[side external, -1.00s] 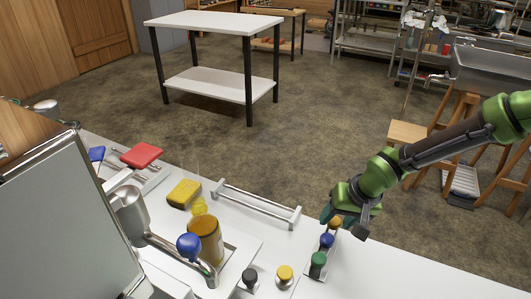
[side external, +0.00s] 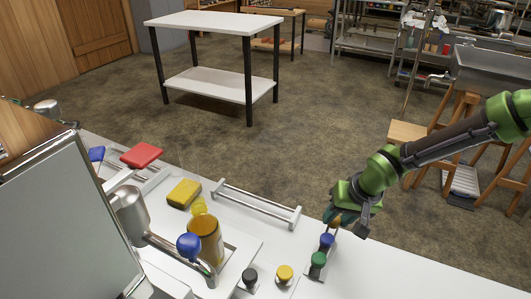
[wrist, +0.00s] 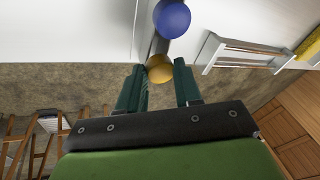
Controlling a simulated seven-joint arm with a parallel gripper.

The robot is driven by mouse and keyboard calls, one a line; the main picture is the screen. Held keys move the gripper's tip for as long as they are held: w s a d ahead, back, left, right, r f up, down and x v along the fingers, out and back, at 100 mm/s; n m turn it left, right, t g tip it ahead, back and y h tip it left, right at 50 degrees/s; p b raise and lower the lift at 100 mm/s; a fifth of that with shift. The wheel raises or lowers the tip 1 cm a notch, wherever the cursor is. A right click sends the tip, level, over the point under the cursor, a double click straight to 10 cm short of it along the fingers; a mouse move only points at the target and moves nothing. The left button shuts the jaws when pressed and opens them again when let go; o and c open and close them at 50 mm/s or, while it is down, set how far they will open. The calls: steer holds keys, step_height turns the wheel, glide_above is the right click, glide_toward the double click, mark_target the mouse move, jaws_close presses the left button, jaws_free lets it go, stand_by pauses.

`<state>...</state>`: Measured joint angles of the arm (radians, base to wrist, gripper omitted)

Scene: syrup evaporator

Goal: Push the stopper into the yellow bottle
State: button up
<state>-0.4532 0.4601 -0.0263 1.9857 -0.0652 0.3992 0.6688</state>
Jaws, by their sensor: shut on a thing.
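An amber-yellow bottle (side external: 206,245) stands upright on the white counter at the lower left of the side view, behind a blue-knobbed tap. My gripper (side external: 337,222) is at the far end of a short row of round-topped stoppers. Its fingers are shut on the orange stopper (wrist: 160,68), which shows between the fingertips in the wrist view. In the side view the fingers partly cover this stopper. A blue stopper (side external: 326,241) and a green one (side external: 318,260) stand beside it in the row. The blue one also shows in the wrist view (wrist: 172,18).
A black knob (side external: 250,277) and a yellow knob (side external: 285,273) stand between the row and the bottle. A metal rail (side external: 256,204) and yellow sponge (side external: 184,193) lie behind. The blue-knobbed tap (side external: 189,246) stands close to the bottle. The counter right of the row is clear.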

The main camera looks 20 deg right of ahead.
steer(key=shift+r, duration=2.25)
steer(key=w+a+r+n, duration=0.1)
steer(key=w+a+r, duration=0.2)
steer(key=a, duration=0.3)
step_height(320, 180, up, 14)
steer(key=n+g+y, duration=0.1)
steer(key=n, duration=0.3)
glide_above(195, 205)
steer(key=d, duration=0.2)
steer(key=shift+s+r, duration=0.15)
steer(key=shift+s+a+r, duration=0.3)
steer(key=shift+s+a, duration=0.05)
steer(key=shift+a, duration=0.05)
steer(key=shift+f, duration=0.8)
steer(key=shift+f, duration=0.95)
steer(key=shift+c, duration=0.7)
